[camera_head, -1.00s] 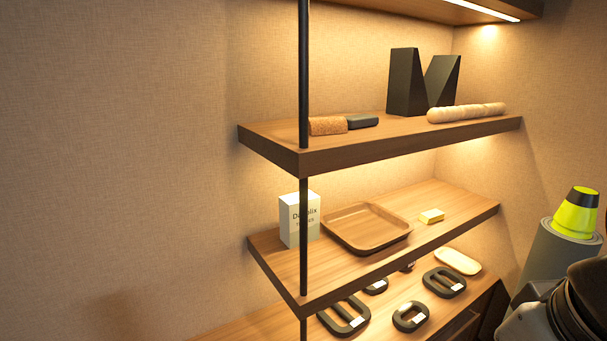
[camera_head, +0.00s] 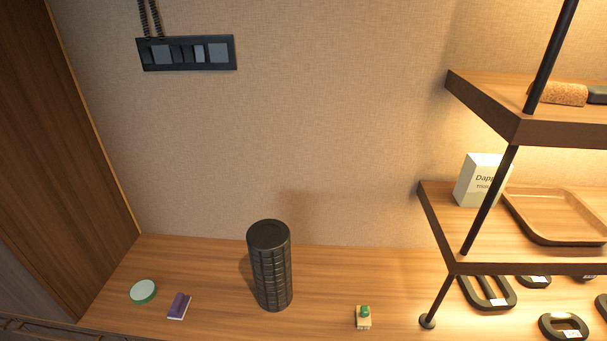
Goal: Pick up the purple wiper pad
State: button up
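The purple wiper pad (camera_head: 179,306) lies on the wooden counter at the lower left. It looks like a small purple block with a pale base or edge. My gripper is not in view in the current frame, so its state and its distance from the pad do not show.
A green-rimmed round disc (camera_head: 143,291) lies just left of the pad. A tall black ribbed cylinder (camera_head: 270,265) stands to its right. A small block with a green top (camera_head: 363,317) lies farther right. Shelves on a dark post (camera_head: 489,200) fill the right side. Bare counter (camera_head: 215,280) separates pad and cylinder.

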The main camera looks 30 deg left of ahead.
aim_at(177, 310)
jog(key=u, duration=1.75)
jog(key=j+u, duration=0.1)
jog(key=j, duration=0.25)
jog(key=i, duration=0.7)
